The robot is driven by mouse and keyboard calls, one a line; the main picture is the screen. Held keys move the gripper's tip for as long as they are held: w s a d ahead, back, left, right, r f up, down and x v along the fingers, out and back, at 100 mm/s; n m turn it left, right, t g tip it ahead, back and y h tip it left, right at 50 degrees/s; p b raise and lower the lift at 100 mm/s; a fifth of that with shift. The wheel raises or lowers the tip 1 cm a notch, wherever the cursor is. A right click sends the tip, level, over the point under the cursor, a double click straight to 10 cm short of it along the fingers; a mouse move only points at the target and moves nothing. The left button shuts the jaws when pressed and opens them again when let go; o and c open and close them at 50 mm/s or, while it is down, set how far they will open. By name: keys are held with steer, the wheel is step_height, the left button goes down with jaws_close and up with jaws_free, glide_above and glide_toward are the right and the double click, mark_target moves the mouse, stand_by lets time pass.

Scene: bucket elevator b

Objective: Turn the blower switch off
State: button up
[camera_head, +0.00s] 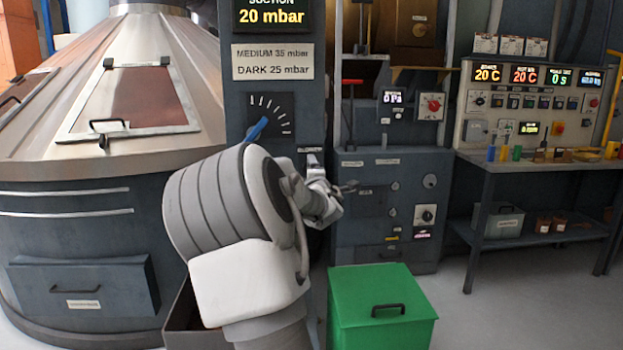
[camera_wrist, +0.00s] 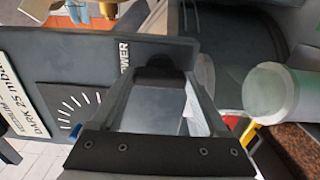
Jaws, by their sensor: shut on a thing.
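The blower label (camera_head: 310,149) is at the lower right of the grey suction panel (camera_head: 236,125). It also shows turned sideways in the wrist view (camera_wrist: 124,56). My gripper (camera_head: 314,165) is at the panel just below this label. In the wrist view my gripper (camera_wrist: 163,73) has its fingertips together against the panel, closed on the blower switch. The switch is mostly hidden by the fingertips, so I cannot tell which way it points.
A dial with a blue pointer (camera_head: 257,129) sits just up and left of my gripper. The suction display (camera_head: 271,16) reads 20 mbar. A green lidded box (camera_head: 381,318) stands on the floor below. A control bench (camera_head: 535,166) is at the right.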

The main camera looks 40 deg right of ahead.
stand_by(0.5)
steer(key=o, duration=1.2)
steer(key=shift+o, duration=0.2)
steer(key=p+v, duration=0.4)
steer(key=v, duration=1.3)
steer(key=shift+s, duration=0.25)
